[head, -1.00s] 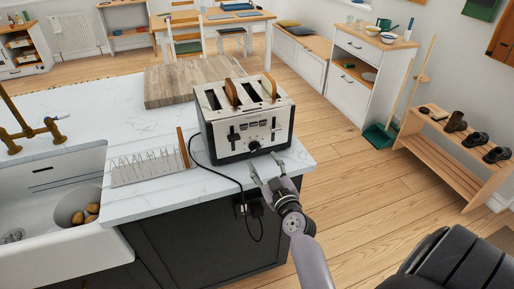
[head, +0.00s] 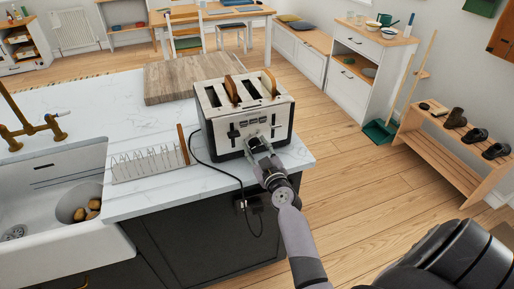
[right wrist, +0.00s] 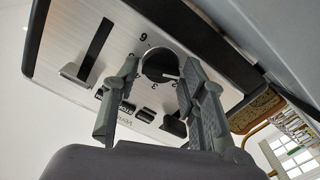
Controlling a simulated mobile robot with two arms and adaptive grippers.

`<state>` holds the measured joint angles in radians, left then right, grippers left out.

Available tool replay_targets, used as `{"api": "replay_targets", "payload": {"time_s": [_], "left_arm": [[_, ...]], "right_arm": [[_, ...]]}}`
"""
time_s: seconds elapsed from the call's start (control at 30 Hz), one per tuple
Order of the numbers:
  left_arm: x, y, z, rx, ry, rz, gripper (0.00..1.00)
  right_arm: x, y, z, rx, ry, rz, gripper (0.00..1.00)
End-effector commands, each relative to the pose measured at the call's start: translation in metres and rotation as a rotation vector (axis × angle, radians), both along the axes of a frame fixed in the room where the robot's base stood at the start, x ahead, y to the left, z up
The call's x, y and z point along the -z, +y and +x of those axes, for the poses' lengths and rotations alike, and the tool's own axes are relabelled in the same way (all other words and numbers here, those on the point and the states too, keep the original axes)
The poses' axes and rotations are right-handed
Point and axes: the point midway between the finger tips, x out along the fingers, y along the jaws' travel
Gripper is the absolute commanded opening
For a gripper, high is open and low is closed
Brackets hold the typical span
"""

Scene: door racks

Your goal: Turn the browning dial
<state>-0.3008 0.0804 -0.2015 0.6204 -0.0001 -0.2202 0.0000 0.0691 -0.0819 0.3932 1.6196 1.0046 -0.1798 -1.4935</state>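The toaster (head: 212,118) stands on the white counter near its front right corner, with bread slices in its slots. Its black round browning dial (right wrist: 160,63) shows in the right wrist view, with numbers around it on the metal front panel. My right gripper (head: 258,146) is at the lower front of the toaster and covers the dial in the head view. In the right wrist view the right gripper (right wrist: 160,72) has one finger on each side of the dial, with small gaps seeming to remain. It is open. My left gripper is not in view.
A wooden board (head: 180,80) lies behind the toaster. A sink (head: 60,215) is at the left.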

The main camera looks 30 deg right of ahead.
Motion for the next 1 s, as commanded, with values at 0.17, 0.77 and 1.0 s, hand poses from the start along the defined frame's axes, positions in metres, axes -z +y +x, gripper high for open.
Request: {"api": "replay_targets", "payload": {"time_s": [0.17,0.77,1.0], "left_arm": [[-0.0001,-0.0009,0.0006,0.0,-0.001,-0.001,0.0],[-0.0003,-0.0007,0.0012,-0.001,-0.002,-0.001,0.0],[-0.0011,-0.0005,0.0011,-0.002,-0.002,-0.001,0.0]], "right_arm": [[0.0,0.0001,-0.0002,0.0,0.0,0.0,0.25],[0.0,0.0002,-0.0003,-0.001,-0.006,0.028,0.03],[-0.0001,-0.0004,-0.0005,-0.002,-0.036,0.147,0.03]]}}
